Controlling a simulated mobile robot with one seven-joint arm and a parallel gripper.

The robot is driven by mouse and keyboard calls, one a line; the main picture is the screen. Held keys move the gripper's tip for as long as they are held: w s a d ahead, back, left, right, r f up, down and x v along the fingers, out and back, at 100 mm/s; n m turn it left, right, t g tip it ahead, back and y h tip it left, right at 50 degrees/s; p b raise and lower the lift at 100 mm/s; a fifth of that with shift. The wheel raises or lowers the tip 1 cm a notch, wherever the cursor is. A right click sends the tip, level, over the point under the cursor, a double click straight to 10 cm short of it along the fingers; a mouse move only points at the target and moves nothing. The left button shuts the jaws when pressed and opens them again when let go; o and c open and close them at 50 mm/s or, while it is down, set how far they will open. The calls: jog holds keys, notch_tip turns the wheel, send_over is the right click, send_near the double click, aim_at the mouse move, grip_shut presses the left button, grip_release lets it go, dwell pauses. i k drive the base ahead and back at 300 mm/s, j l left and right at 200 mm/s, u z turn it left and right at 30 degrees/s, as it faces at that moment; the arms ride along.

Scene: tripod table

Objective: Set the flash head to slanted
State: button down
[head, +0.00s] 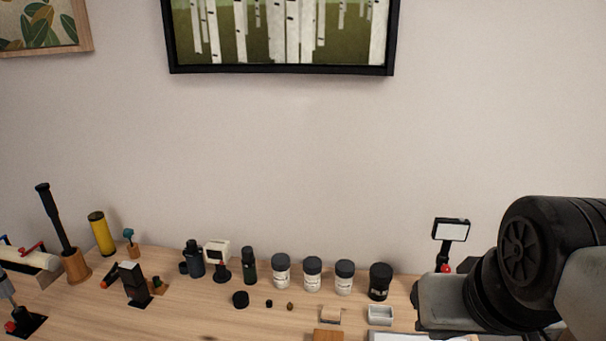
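A flat white panel in a black frame (450,229) stands at the right rear of the table and looks most like the flash head. It faces forward, close to upright, on a thin post with a red knob (447,268). The foot of its stand is hidden behind my arm. The grey end of my arm, with my gripper (440,304), is low at the right, in front of the stand. In the picture it sits just below the panel; I cannot tell whether they touch. The fingers cannot be made out.
Several dark-lidded jars (312,274) stand left of the panel. A small white tray (380,315) lies near my gripper. A black block on a stand (131,281), a yellow cylinder (101,234) and a wooden holder (76,267) stand at the left. The wall behind is clear below the picture.

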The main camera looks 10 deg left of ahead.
aim_at(131, 274)
jog(key=k+j+u, duration=0.1)
jog(key=u, duration=0.4)
jog(key=j+u, duration=0.25)
jog(key=u, duration=0.2)
jog(key=k+j+u, duration=0.1)
jog(key=j+u, duration=0.2)
jog(key=u, duration=0.2)
jog(key=i+j+z, duration=0.15)
jog(key=z, duration=0.25)
jog(key=i+j+z, duration=0.1)
jog(key=j+z, duration=0.25)
jog(key=i+j+z, duration=0.1)
jog(key=z, duration=0.3)
jog(key=i+j+z, duration=0.15)
jog(key=j, duration=0.45)
jog(key=j+z, duration=0.15)
jog(key=j, duration=0.4)
jog(key=i+j, duration=0.1)
jog(key=j, duration=0.7)
jog(key=i+j, duration=0.1)
jog(key=j, duration=0.65)
jog(key=z, duration=0.05)
